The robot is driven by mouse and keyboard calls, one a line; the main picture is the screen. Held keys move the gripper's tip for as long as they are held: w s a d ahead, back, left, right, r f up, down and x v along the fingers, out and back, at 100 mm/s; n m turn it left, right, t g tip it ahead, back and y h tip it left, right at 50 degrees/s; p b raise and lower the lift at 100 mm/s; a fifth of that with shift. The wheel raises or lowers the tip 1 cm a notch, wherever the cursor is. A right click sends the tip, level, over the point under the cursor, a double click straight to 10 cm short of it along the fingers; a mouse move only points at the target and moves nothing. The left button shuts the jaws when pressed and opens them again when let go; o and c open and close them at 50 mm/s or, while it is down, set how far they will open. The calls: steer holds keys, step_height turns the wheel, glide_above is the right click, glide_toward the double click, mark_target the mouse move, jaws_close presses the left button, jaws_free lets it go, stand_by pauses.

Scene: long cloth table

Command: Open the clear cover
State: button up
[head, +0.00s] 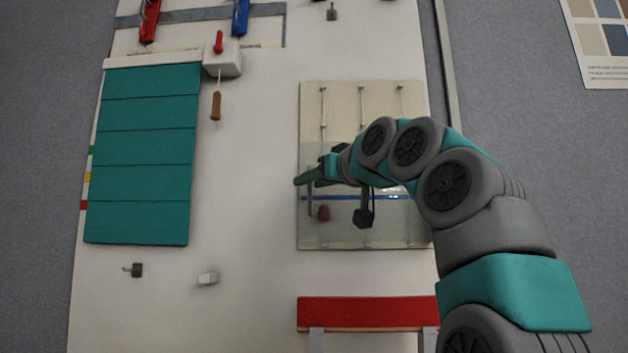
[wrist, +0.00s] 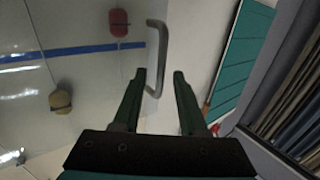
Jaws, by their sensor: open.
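The clear cover (head: 340,235) lies over the lower part of a pale panel (head: 345,100) on the upright white board. It also fills the left of the wrist view (wrist: 90,75). Its grey metal bar handle (wrist: 157,58) stands along the cover's edge. My gripper (wrist: 159,75) is open, with one finger on each side of the handle in the picture; contact is not clear. In the head view my gripper (head: 305,180) is at the cover's left side, and my arm hides part of the cover. A red knob (wrist: 119,22) and a tan knob (wrist: 60,98) show through the cover.
A teal slatted panel (head: 145,150) is on the board's left, with a brown-handled pull cord (head: 216,105) beside it. A red bar (head: 365,312) is below the cover. The board between the teal panel and the cover is mostly bare.

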jaws_close()
stand_by(1.4)
